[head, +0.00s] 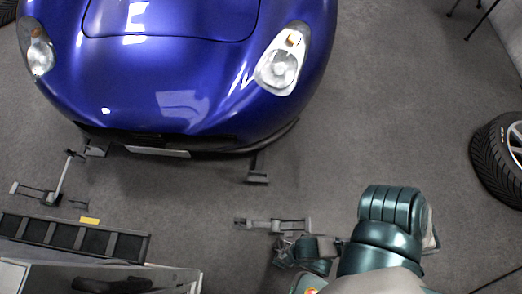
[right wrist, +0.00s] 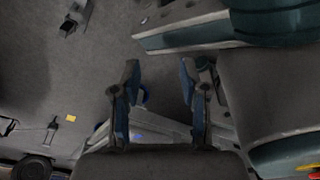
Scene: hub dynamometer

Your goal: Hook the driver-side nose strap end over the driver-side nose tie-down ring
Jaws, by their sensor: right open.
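The blue car (head: 190,75) stands nose toward me at the upper left of the head view. A grey bracket (head: 257,172) hangs or stands under the nose at the picture's right, and another (head: 96,149) is at its left. A grey metal fitting (head: 272,224) lies on the floor just beyond my right gripper (head: 285,250). I cannot tell which part is the strap end and which is the ring. In the right wrist view the right gripper (right wrist: 158,66) is open, with nothing visible between its fingertips. My left gripper is out of view.
A second fitting with an upright post (head: 56,188) stands at the left. A dark slotted rack (head: 70,236), a yellow label (head: 89,221) and a grey box (head: 185,278) lie along the lower left. A wheel (head: 500,150) is at the far right. Floor between car and wheel is clear.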

